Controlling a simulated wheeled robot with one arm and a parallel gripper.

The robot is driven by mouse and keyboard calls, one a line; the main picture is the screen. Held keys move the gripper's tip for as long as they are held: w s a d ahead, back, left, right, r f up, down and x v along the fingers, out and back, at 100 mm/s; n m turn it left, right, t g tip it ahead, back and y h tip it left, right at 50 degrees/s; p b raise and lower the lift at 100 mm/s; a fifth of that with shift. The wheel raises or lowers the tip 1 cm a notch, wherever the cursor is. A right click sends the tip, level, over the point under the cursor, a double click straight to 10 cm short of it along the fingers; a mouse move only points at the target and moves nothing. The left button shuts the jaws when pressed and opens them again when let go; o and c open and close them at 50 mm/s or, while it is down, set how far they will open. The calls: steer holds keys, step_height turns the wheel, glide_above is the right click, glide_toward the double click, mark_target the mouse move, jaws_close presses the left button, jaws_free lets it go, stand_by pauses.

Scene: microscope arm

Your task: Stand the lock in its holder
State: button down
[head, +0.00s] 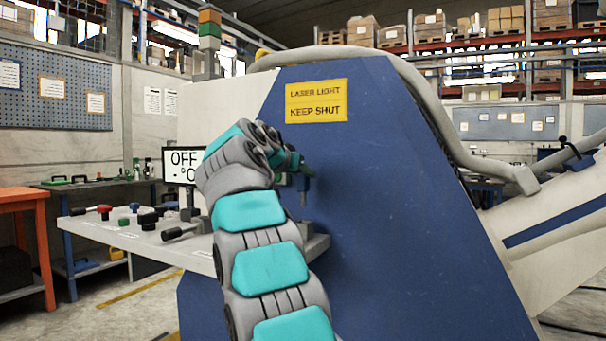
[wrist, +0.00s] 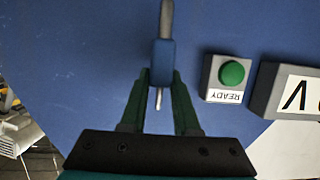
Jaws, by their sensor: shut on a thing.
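My gripper (head: 298,168) is at the blue front panel, below the yellow warning sign. In the wrist view my gripper (wrist: 161,76) is shut on a small blue block with a metal rod, which seems to be the lock (wrist: 163,55). The rod sticks out of both ends of the block. In the head view the lock (head: 306,172) is small, with a part pointing down. I cannot tell whether it touches the panel. A grey block (head: 316,241) at the shelf's right end may be the holder; my arm partly hides it.
A white shelf (head: 130,238) at the left bears several knobs and handles. A yellow sign (head: 316,101) is above.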

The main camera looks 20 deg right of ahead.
mark_target(302, 202)
steer(key=shift+f+b, duration=1.05)
steer(key=shift+f, duration=0.35)
steer(key=shift+f+b, duration=2.5)
steer(key=shift+b, duration=0.25)
stand_by(0.5)
steer(key=c, duration=0.6)
jaws_free()
steer(key=shift+o, duration=0.2)
steer(key=v, duration=0.7)
steer(key=shift+s+a+r, duration=0.15)
steer(key=shift+s+a, duration=0.1)
steer(key=shift+a, duration=0.05)
